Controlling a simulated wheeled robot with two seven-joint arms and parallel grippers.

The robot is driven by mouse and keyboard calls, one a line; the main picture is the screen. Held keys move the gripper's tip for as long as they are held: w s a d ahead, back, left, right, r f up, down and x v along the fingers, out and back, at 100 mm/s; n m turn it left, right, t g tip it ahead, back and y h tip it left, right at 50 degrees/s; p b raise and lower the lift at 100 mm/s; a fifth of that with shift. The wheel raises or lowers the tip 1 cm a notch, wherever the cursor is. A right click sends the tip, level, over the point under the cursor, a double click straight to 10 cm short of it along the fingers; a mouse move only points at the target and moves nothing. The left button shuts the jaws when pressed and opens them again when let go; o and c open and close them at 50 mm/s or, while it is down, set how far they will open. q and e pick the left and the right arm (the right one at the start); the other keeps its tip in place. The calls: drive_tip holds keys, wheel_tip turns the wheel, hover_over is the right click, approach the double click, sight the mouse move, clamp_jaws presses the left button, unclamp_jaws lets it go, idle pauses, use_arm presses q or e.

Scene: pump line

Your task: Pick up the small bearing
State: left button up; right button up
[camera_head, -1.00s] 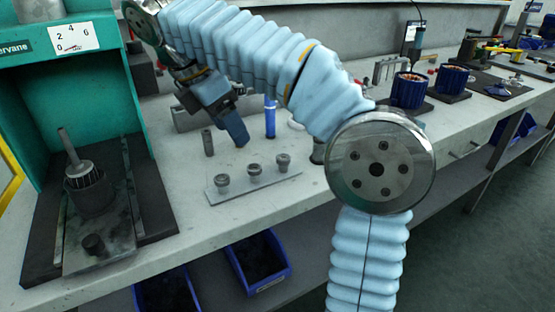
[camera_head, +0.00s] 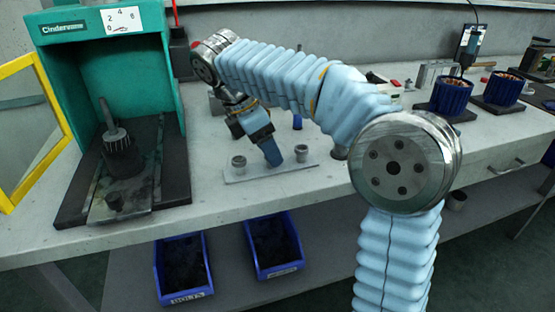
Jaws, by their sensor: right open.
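A flat light plate (camera_head: 232,177) lies on the bench and carries small round grey bearings on posts. One bearing (camera_head: 239,160) stands at the plate's left end and another bearing (camera_head: 301,153) at its right end. I cannot tell by size which is the small one. My right gripper (camera_head: 272,158) is open and points down at the middle of the plate, between these two. Its fingers hide the middle spot, so I cannot see the bearing there or whether they touch it. My left gripper is not in view.
A teal press housing (camera_head: 54,75) with a yellow door frame (camera_head: 52,150) stands at left. Blue bins (camera_head: 181,270) sit below the bench top. Blue motor-like parts (camera_head: 451,95) stand on dark pads at right. The front bench strip is clear.

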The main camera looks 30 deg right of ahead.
drive_tip(key=c, duration=0.9)
drive_tip(key=shift+r, duration=0.15)
